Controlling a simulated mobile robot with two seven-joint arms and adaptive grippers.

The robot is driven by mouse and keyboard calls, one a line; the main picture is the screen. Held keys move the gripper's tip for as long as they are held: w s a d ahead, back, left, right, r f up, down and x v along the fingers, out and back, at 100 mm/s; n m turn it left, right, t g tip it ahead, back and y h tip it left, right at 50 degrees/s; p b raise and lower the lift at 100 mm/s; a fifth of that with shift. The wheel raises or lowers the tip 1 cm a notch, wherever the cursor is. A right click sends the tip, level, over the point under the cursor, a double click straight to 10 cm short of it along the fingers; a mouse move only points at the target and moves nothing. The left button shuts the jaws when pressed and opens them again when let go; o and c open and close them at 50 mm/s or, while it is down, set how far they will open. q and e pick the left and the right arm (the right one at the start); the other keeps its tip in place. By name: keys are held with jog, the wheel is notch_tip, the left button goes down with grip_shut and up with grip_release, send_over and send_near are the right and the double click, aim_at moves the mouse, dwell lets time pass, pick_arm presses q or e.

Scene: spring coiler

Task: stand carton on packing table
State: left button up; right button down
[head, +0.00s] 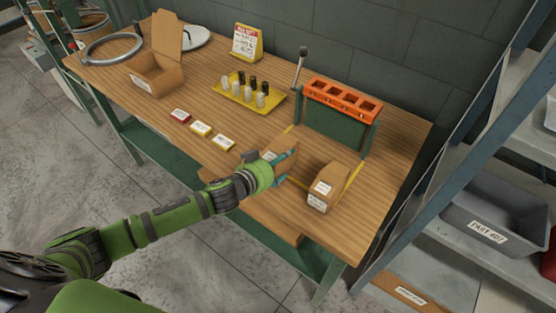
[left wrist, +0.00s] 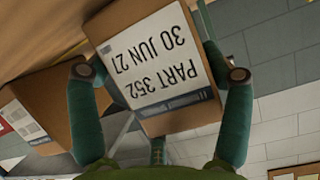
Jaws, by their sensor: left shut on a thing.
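My left gripper (head: 284,166) reaches over the front part of the wooden packing table (head: 205,90). It is shut on a small brown carton, mostly hidden by the gripper in the head view. In the left wrist view that carton (left wrist: 160,60) sits between the teal fingers of the gripper (left wrist: 160,95). Its white label reads "PART 352, 30 JUN 27" upside down in the picture. I cannot tell whether its base touches the table. A second brown carton (head: 325,187) with white labels stands on the table to the right of the gripper. My right gripper is out of view.
Yellow tape lines (head: 354,178) mark the table near the second carton. Behind stands a green stand with an orange slotted top (head: 342,98). A yellow tray of pegs (head: 248,92), small cards (head: 201,129) and an open box (head: 158,75) lie further left. A shelf rack (head: 470,150) is at right.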

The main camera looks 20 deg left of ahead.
pick_arm(q)
jog(key=shift+r, duration=0.1)
jog(key=o, duration=1.6)
jog(key=shift+f, duration=0.2)
jog(key=shift+o, duration=0.2)
jog(key=shift+r, duration=0.2)
jog(key=shift+s+a, duration=0.1)
jog(key=shift+s, duration=0.2)
jog(key=b+v, duration=0.2)
jog(key=v, duration=0.9)
jog(key=shift+s+r, duration=0.15)
jog(key=shift+r, duration=0.05)
